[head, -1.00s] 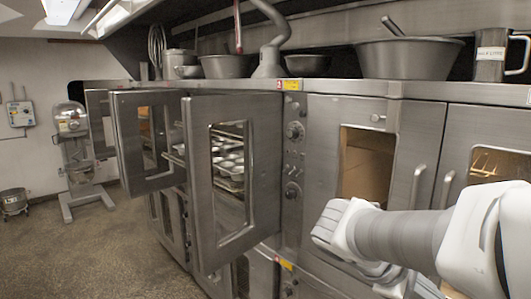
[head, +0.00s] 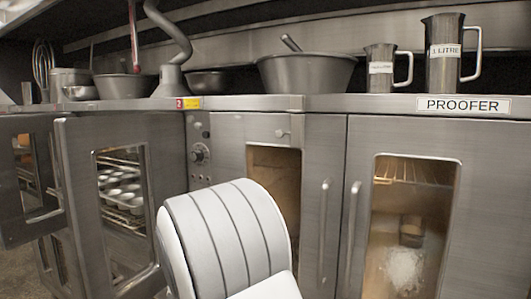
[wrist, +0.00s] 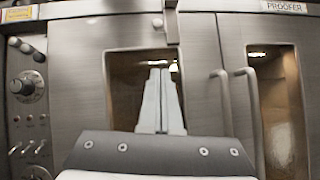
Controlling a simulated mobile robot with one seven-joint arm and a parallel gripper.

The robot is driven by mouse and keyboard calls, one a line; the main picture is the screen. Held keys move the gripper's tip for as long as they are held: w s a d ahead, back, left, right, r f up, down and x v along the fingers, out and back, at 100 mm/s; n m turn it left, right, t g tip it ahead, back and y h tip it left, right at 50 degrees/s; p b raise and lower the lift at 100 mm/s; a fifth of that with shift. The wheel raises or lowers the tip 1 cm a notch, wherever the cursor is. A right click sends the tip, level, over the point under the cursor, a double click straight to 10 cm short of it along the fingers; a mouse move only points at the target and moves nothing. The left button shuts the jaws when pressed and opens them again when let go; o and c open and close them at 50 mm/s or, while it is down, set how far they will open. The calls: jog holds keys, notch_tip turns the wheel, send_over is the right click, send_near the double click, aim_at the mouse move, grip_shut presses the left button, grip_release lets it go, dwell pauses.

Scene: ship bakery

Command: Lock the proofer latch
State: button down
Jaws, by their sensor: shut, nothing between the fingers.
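The proofer's left door (head: 228,130) and right door (head: 362,140) look shut, with their upright handles (head: 323,235) side by side at the seam. A small round knob (head: 281,133) is near the left door's top; it also shows in the wrist view (wrist: 157,22). Beside it in the wrist view a short upright metal bar (wrist: 172,25) hangs at the top edge; it may be the latch, but I cannot tell its state. My gripper (wrist: 163,70) is shut and empty, in front of the left door's window and below the knob. In the head view my arm hides it.
A PROOFER label (head: 463,105) is on the counter edge at right. An oven door (head: 110,200) stands open at left, with trays inside. Bowls (head: 305,72) and measuring jugs (head: 450,52) stand on the counter. A control panel (wrist: 28,90) is left of the door.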

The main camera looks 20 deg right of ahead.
jog(key=shift+w+a+t, duration=0.25)
jog(key=shift+a+t, duration=0.05)
jog(key=p+x, duration=0.1)
jog(key=x, duration=0.3)
jog(key=s+r+p+x, duration=0.1)
jog(key=x, duration=0.3)
jog(key=a+r+p+x, duration=0.1)
jog(key=p+x, duration=0.1)
jog(key=x, duration=0.3)
jog(key=shift+s, duration=0.2)
jog(key=shift+r, duration=0.1)
